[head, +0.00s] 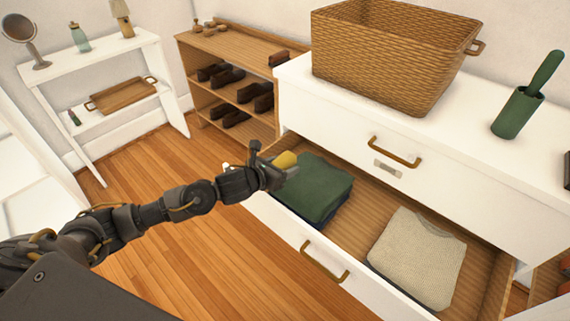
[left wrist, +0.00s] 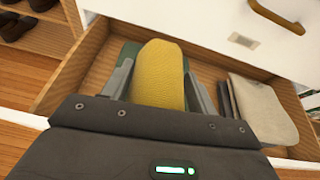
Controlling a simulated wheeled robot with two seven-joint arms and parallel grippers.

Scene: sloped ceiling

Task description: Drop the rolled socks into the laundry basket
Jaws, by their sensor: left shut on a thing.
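The rolled socks, a yellow bundle (head: 285,160), are between the fingers of my left gripper (head: 276,165). In the left wrist view the yellow socks (left wrist: 158,72) fill the space between the two grey fingers of the gripper (left wrist: 158,85), which is shut on them. The gripper is over the left part of the open drawer, by the folded green clothes (head: 318,190). The woven laundry basket (head: 385,62) stands upright on top of the white dresser, behind and to the right of the gripper. Its inside bottom is hidden. My right gripper is not in view.
The open drawer (head: 375,201) also holds a folded beige knit (head: 418,256). A green holder with a handle (head: 518,112) stands right of the basket on the dresser top (head: 465,108). A shoe rack (head: 225,48) stands behind left. Wooden floor (head: 200,245) is clear.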

